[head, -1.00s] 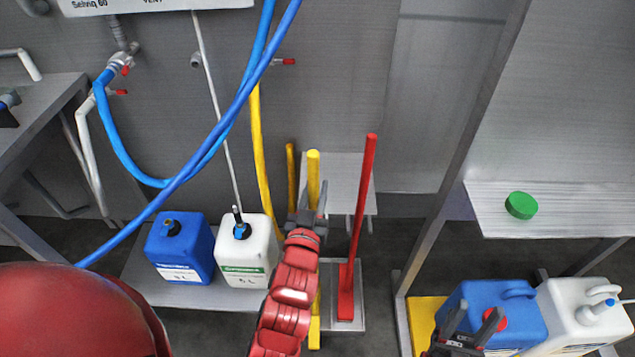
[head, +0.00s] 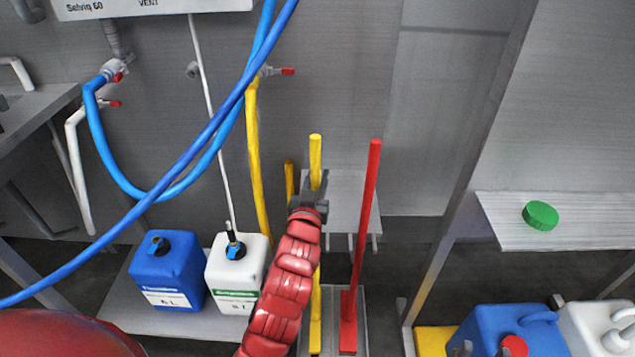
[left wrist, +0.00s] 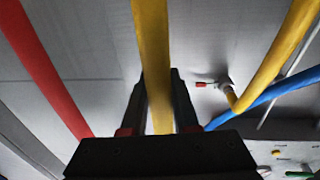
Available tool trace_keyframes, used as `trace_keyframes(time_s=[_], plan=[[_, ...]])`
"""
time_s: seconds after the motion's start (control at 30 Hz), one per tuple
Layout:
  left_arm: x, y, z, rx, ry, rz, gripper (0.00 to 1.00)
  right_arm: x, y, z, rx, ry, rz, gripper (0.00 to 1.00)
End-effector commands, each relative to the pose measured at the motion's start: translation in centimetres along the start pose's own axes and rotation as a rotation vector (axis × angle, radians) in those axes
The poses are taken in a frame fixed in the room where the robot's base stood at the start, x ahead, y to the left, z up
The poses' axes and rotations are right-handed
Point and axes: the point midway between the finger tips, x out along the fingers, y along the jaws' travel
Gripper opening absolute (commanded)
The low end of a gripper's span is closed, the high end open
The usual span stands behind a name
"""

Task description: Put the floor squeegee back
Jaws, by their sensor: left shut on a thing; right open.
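The yellow-handled tool (head: 315,268), which I take for the floor squeegee, stands nearly upright in the middle of the head view. My left gripper (head: 313,186) is shut on its handle near the top. The left wrist view shows the yellow handle (left wrist: 152,60) between the dark fingers (left wrist: 158,112). Its lower end is near the picture's bottom edge; whether it touches anything is unclear.
A red-handled tool (head: 364,220) stands just right, on a grey rack (head: 333,296). A shorter yellow pole (head: 289,180) and a yellow hose (head: 254,150) are left. Blue (head: 180,270) and white (head: 225,275) canisters stand left. A blue canister (head: 480,328) and shelf (head: 500,222) are right.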

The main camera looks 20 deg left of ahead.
Motion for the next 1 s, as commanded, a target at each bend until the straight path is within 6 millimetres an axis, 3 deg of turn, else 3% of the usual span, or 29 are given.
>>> trace_keyframes(time_s=[0.37, 0.4, 0.57, 0.9, 1.0], plan=[[-0.07, 0.04, 0.81, 0.000, 0.006, 0.001, 0.00, -0.36, -0.02, 0.06, 0.000, 0.000, 0.000, 0.50], [-0.07, 0.04, 0.92, 0.000, 0.005, 0.001, 0.30, -0.40, -0.02, 0.07, 0.000, 0.000, 0.000, 0.50], [-0.07, 0.04, 0.87, 0.000, 0.005, 0.001, 0.58, -0.33, -0.02, 0.06, 0.000, 0.000, 0.000, 0.50], [-0.07, 0.03, 0.49, 0.001, 0.004, 0.001, 0.58, -0.01, 0.00, 0.00, 0.000, 0.000, 0.000, 0.50], [-1.00, 0.07, 0.84, 0.001, 0.000, 0.001, 0.58, -0.08, 0.00, 0.01, 0.000, 0.000, 0.000, 0.50]])
